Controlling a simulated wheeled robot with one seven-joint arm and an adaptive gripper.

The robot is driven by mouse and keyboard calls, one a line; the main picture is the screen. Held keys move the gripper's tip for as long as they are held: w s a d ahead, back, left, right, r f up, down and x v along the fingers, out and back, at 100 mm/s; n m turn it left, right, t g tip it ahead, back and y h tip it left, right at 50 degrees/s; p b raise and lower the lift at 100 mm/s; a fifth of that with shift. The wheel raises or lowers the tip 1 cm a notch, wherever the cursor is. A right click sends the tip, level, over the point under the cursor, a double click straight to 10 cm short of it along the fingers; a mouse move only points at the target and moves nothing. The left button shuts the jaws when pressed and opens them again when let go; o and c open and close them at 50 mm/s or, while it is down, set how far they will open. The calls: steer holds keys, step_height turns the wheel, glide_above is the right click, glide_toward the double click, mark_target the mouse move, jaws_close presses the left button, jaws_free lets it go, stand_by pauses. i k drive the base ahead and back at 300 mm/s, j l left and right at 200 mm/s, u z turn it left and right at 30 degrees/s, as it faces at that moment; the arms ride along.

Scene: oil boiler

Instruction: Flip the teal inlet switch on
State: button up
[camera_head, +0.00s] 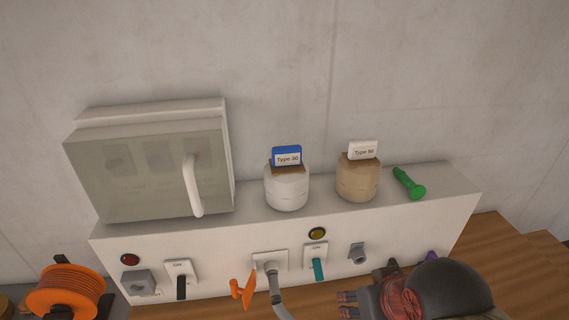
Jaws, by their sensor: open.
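The teal inlet switch (318,270) is on the front of the white panel, right of centre. Its teal lever hangs down from a white plate with small lettering at the top. A yellow round lamp (317,233) sits just above it. My gripper (347,305) is at the bottom edge, below and to the right of the teal lever. Its fingertips point left, are open and look empty, and appear apart from the lever. My dark arm covers the lower right of the panel.
A black-levered switch (181,285) and red lamp (130,259) are at left. An orange handle (243,290) and grey pipe (275,285) stand out left of the teal lever. A grey fitting (357,254) is to its right.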

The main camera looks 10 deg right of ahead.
mark_target(318, 269)
steer(key=k+l, duration=0.35)
steer(key=l, duration=0.2)
steer(key=k+l+u, duration=0.15)
steer(key=k+l, duration=0.15)
steer(key=l, duration=0.2)
